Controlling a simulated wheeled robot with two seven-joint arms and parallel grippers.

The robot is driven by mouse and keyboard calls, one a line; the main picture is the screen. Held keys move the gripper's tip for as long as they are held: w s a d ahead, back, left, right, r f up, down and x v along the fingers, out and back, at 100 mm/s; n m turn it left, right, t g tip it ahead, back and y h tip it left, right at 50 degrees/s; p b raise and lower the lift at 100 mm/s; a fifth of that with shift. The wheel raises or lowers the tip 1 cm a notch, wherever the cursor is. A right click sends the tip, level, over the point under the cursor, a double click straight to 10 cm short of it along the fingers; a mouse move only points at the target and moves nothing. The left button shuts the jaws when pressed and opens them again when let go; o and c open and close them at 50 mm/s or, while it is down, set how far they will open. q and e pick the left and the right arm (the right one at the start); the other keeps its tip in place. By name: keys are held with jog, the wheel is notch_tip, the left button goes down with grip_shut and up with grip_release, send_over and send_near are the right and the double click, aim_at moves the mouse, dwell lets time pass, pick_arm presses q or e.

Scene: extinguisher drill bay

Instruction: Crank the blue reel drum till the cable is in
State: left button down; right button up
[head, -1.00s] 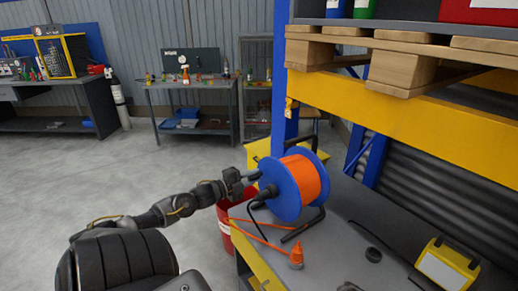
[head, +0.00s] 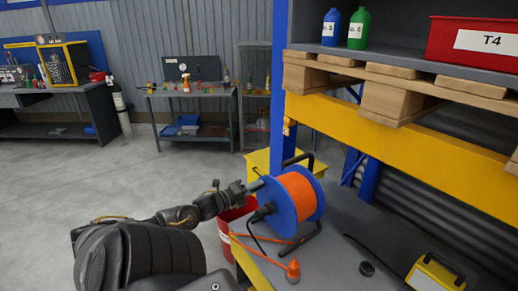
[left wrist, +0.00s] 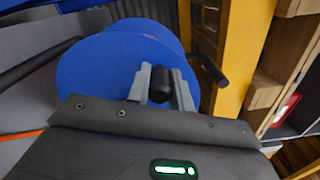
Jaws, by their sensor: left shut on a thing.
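My left gripper (head: 254,187) is at the drum's left face. In the left wrist view, its grey fingers (left wrist: 160,88) are shut on the black crank knob (left wrist: 160,80), in front of the blue disc (left wrist: 105,75). A loose orange strand runs down from the reel over the bench to an orange plug (head: 293,271). My right gripper is not in view.
A red bin (head: 228,232) stands left of the reel. A yellow beam (head: 400,140) and pallet shelf overhang the back right. Floor at left is clear.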

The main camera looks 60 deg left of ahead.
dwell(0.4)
pick_arm(q)
jog(key=c, duration=1.2)
grip_release()
jog(key=shift+c, duration=0.2)
jog(key=shift+s, duration=0.15)
jog(key=s+b, duration=0.1)
jog(key=s, duration=0.9)
jog(key=shift+s+d+b, duration=0.2)
jog(key=shift+s+b, duration=0.1)
jog(key=shift+b, duration=0.1)
